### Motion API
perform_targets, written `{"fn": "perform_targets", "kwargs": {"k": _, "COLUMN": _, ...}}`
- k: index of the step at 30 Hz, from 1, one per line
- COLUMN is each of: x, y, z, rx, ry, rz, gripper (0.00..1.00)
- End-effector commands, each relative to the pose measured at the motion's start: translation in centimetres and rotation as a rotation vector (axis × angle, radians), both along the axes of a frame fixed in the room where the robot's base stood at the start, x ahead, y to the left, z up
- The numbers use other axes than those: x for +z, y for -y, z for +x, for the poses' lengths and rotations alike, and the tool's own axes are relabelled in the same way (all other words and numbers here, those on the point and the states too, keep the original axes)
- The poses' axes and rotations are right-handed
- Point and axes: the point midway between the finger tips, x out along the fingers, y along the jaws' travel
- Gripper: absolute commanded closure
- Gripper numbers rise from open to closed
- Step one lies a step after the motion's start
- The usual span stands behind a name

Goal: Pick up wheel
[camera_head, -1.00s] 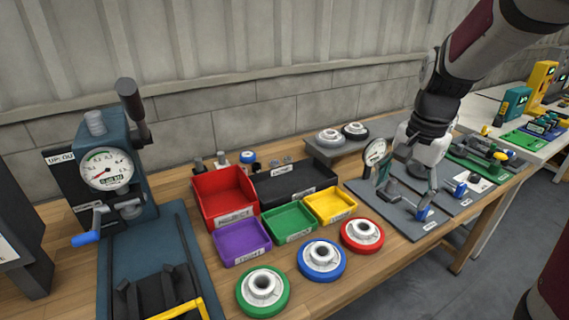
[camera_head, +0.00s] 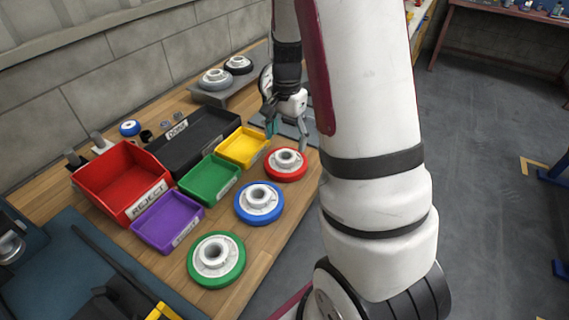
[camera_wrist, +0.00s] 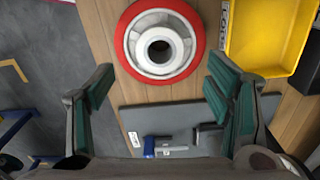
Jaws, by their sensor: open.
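Three wheels with white hubs lie flat in a row on the wooden bench in the head view: a red wheel (camera_head: 286,164), a blue wheel (camera_head: 259,203) and a green wheel (camera_head: 216,259). My gripper (camera_head: 287,135) is just behind the red wheel, beside the yellow bin. In the wrist view, my gripper (camera_wrist: 160,100) is open and empty, with its teal-padded fingers apart. The red wheel (camera_wrist: 159,42) shows whole there, ahead of the fingertips and roughly centred between them. The fingers do not appear to touch it.
Yellow (camera_head: 243,147), green (camera_head: 209,180), purple (camera_head: 167,222), red REJECT (camera_head: 118,183) and black (camera_head: 192,142) bins stand left of the wheels. Two grey-hubbed wheels sit on a raised plate (camera_head: 228,91) behind. A grey plate (camera_wrist: 190,120) with a blue-handled clamp lies below my gripper.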

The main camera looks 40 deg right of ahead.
Motion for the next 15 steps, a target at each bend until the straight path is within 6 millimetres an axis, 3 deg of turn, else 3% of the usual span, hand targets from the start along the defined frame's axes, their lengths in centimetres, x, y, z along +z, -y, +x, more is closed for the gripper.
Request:
{"fn": "perform_targets", "kwargs": {"k": 5, "x": -1.1, "y": -0.1, "z": -0.1, "rx": -0.001, "ry": -0.001, "rz": 0.001, "gripper": 0.28}}
{"fn": "perform_targets", "kwargs": {"k": 15, "x": -5.4, "y": -0.7, "z": -0.1, "rx": -0.001, "ry": -0.002, "rz": 0.001, "gripper": 0.28}}
